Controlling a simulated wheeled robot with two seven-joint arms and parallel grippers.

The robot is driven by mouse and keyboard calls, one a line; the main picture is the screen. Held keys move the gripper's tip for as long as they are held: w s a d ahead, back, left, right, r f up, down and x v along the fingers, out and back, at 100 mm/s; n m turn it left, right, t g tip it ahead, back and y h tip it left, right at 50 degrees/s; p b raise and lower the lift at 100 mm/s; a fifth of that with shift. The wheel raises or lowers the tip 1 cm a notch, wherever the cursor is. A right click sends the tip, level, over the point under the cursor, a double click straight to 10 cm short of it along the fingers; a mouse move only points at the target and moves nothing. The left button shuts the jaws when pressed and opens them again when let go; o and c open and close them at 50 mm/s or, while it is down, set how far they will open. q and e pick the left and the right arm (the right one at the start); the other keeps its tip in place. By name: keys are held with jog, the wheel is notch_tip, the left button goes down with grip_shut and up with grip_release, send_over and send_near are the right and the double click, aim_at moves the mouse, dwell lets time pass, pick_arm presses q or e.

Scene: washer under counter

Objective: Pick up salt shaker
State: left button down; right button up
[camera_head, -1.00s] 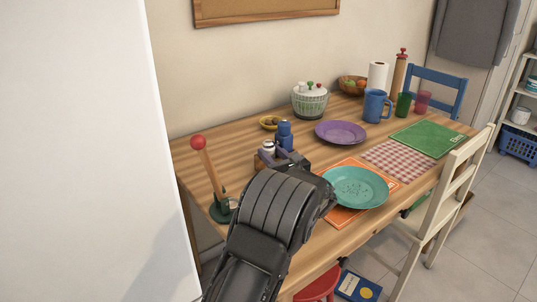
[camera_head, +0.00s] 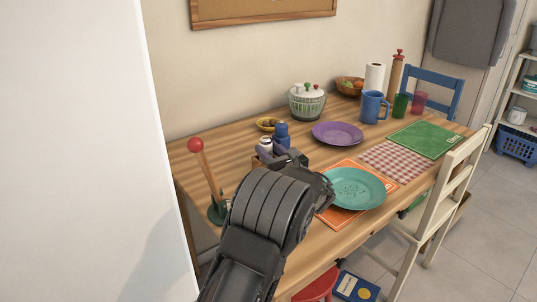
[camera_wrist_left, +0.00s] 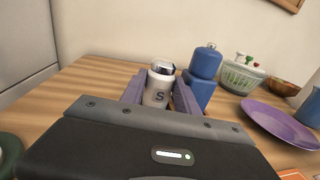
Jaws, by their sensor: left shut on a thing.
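The salt shaker (camera_wrist_left: 158,88) is white with a dark metal cap and a letter S. In the left wrist view it stands between the two fingers of my left gripper (camera_wrist_left: 158,92), which is shut on it. In the head view the salt shaker (camera_head: 265,145) shows only its top above the gripper (camera_head: 276,153), and my arm hides the rest. I cannot tell whether its base is clear of what is below. My right gripper is not in view.
A blue shaker or bottle (camera_head: 282,134) stands close beside the salt shaker. A teal plate (camera_head: 356,188) lies on an orange mat right of my arm. A purple plate (camera_head: 338,133) and a red-knobbed stand (camera_head: 208,172) are also on the wooden table (camera_head: 230,142).

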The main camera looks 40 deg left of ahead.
aim_at(268, 145)
pick_arm(q)
notch_tip(268, 145, up, 16)
jog(key=p, duration=0.3)
jog(key=shift+r, duration=0.15)
dwell(0.4)
